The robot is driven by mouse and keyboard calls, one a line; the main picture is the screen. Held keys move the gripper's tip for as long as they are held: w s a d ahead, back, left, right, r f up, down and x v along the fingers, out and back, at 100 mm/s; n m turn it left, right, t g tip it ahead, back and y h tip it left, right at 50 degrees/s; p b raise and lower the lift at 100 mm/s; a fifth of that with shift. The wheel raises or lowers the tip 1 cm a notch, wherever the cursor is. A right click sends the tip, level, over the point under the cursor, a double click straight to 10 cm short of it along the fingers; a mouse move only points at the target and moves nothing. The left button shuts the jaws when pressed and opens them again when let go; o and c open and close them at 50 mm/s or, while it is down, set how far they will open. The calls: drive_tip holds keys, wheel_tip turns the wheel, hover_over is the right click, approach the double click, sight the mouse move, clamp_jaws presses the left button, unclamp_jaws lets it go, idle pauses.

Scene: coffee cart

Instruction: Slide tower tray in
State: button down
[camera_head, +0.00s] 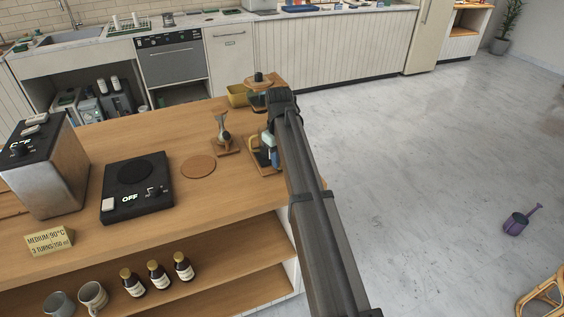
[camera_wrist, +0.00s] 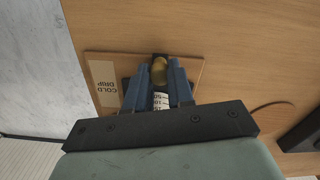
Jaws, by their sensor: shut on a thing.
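A white piece with dark graduation marks (camera_wrist: 161,101) shows between the fingers. In the head view my arm hides much of the tower, and the tray's position cannot be told clearly.
A small metal tool on a wooden stand (camera_head: 224,135) is left of the tower. A round cork mat (camera_head: 198,166), a black scale-like hotplate (camera_head: 137,188) and a steel machine (camera_head: 45,170) stand further left. The counter's right edge is close to my gripper; open floor lies beyond.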

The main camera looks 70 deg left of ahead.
drive_tip(key=a, duration=0.5)
drive_tip(key=shift+a, duration=0.35)
drive_tip(key=shift+d, duration=0.1)
drive_tip(key=c, duration=1)
unclamp_jaws()
wheel_tip(320, 180, up, 14)
drive_tip(key=shift+f, duration=0.1)
drive_tip(key=shift+w, duration=0.1)
